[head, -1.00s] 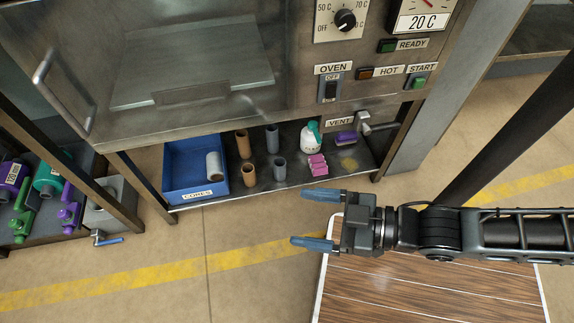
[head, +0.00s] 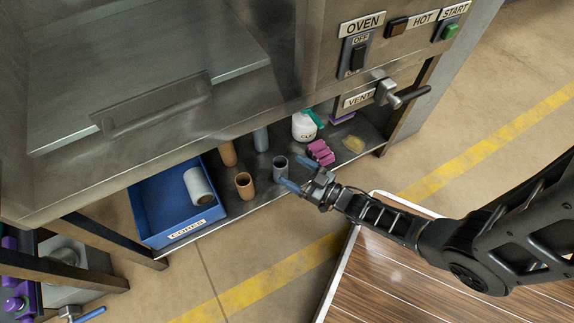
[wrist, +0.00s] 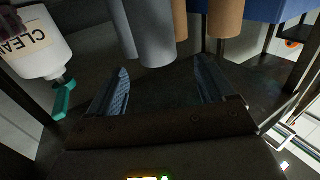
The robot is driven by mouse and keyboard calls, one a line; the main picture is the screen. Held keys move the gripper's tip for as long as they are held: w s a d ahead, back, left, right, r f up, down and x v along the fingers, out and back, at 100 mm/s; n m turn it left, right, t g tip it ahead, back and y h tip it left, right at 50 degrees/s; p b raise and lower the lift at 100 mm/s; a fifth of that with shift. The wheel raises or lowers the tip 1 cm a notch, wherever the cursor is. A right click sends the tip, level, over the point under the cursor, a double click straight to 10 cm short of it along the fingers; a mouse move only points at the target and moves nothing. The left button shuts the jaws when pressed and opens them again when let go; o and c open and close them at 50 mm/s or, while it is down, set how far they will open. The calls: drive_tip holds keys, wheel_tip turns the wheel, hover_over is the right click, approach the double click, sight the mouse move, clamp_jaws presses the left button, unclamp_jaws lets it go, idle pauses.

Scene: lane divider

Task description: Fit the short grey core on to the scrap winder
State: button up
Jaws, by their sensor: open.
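The short grey core (head: 280,170) stands upright near the front edge of the metal shelf under the oven. A taller grey core (head: 261,140) stands behind it. My gripper (head: 297,174) is open and empty, at the shelf's front edge just right of the short core, its fingers pointing towards it. In the wrist view, which looks inverted, the short grey core (wrist: 156,38) hangs from the top of the picture, beyond the gap between my open fingers (wrist: 162,85). It is not between the fingertips. I cannot make out the scrap winder.
Brown cores (head: 244,186) stand to the left, beside a blue CORES bin (head: 145,225) holding a pale core (head: 199,186). The oven body (head: 190,110) overhangs the shelf.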

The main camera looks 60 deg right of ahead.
sight(274, 159)
drive_tip(key=shift+w+d+f+b, duration=0.1)
drive_tip(key=shift+w+d+b, duration=0.2)
drive_tip(key=shift+w, duration=0.95)
drive_tip(key=shift+w+d+f+b, duration=0.1)
drive_tip(key=shift+w+b, duration=0.35)
drive_tip(key=shift+w, duration=0.85)
drive_tip(key=shift+w+d+b, duration=0.2)
drive_tip(key=shift+w+b, duration=0.15)
drive_tip(key=shift+w, duration=0.9)
drive_tip(key=shift+c, duration=0.5)
drive_tip(key=c, duration=1)
drive_tip(key=shift+o, duration=0.2)
